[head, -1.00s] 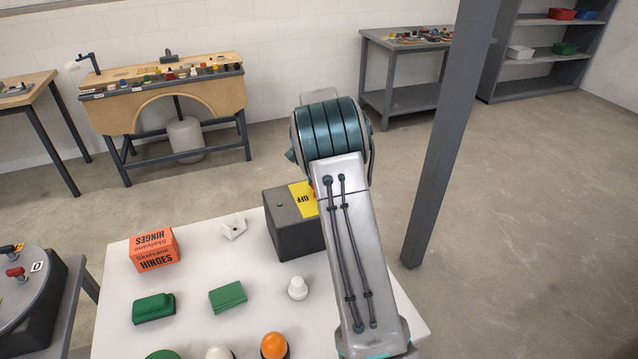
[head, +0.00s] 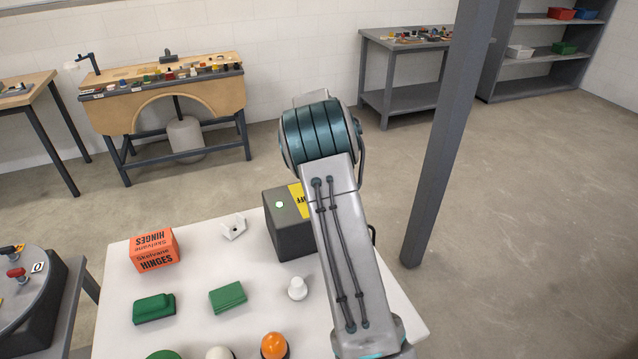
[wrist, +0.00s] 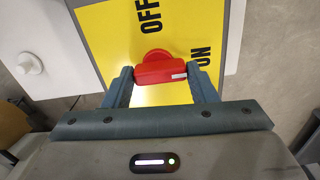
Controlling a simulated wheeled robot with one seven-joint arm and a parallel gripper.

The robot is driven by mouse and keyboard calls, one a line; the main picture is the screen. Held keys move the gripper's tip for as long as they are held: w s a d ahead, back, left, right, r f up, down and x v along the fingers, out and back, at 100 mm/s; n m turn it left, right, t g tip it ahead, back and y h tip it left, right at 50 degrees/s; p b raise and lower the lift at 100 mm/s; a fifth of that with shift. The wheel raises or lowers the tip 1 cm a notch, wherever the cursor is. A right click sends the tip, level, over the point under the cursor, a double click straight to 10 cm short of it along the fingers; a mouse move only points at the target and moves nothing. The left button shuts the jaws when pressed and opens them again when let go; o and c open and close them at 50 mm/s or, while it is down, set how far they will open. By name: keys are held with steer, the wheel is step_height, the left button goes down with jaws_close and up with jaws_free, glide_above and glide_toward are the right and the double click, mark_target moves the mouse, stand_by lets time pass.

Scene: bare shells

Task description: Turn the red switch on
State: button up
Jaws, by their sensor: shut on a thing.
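The red switch (wrist: 158,68) is a rotary handle on a yellow plate (wrist: 110,40) marked OFF and ON. My gripper (wrist: 160,76) is shut on the red handle, one finger at each end. The handle's white mark is at its right end in the wrist view, on the side of the ON label. In the head view the dark grey switch box (head: 283,235) stands on the white table, its green lamp (head: 280,204) lit. My arm hides the switch and my gripper there.
The white table (head: 190,255) also carries an orange HINGES box (head: 155,250), green blocks (head: 228,297), a white knob (head: 297,288) and an orange dome (head: 274,345). A grey post (head: 450,140) stands right of my arm.

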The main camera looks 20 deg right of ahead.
steer(key=o, duration=1)
steer(key=shift+c, duration=0.2)
step_height(320, 180, up, 14)
steer(key=b, duration=0.1)
